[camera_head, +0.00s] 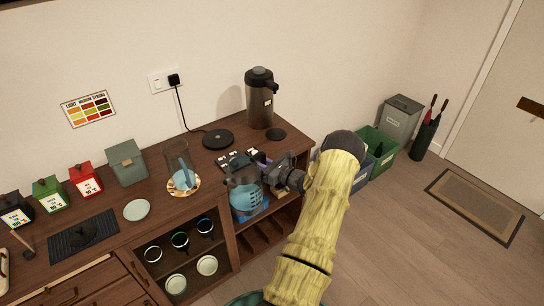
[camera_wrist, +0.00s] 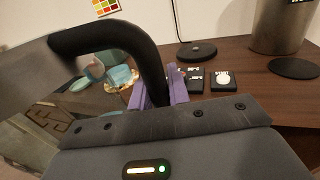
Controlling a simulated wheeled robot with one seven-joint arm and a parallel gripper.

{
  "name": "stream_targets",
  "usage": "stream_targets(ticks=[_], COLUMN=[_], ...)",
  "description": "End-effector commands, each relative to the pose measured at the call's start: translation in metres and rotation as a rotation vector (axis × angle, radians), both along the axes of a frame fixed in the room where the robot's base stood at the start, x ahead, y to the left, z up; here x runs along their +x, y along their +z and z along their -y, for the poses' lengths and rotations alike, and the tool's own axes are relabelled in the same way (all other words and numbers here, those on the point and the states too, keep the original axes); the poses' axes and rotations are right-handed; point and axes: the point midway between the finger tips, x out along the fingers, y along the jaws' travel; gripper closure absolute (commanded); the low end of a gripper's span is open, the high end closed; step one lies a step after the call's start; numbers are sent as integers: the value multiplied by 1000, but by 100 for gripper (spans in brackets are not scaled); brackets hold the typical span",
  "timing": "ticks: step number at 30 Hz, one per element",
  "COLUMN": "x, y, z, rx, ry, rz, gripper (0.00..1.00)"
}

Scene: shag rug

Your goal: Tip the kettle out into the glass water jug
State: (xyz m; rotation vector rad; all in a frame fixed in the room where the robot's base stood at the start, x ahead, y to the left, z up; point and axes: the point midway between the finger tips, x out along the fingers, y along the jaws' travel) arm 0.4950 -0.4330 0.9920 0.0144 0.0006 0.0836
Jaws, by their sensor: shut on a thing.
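The kettle (camera_head: 245,201) has a clear body with blue liquid inside and a dark rim. It appears roughly upright near the sideboard's front edge. My gripper (camera_head: 272,176) is shut on its black handle (camera_wrist: 118,36), which the wrist view shows between my purple fingers (camera_wrist: 159,92). The glass water jug (camera_head: 174,153) stands on a round wooden coaster on the sideboard, left of the kettle and apart from it. Something light blue shows inside the jug; I cannot tell its level. The kettle's spout is hard to make out.
A dark flask (camera_head: 260,102), a round black base (camera_head: 218,139) with a cord and small black-and-white tiles (camera_head: 234,159) stand behind the kettle. A teal canister (camera_head: 126,163) is left of the jug. A pale saucer (camera_head: 137,210) lies in front. Open shelves hold cups below.

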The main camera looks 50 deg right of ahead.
Motion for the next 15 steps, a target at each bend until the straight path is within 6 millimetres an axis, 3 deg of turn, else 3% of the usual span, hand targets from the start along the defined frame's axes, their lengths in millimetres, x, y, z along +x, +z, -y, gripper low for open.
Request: stream_targets(ticks=[8,15], x=[27,46], y=[-25,-54], z=[-71,-161], rx=[10,14], ry=[21,11], rz=[3,2], gripper=[100,100])
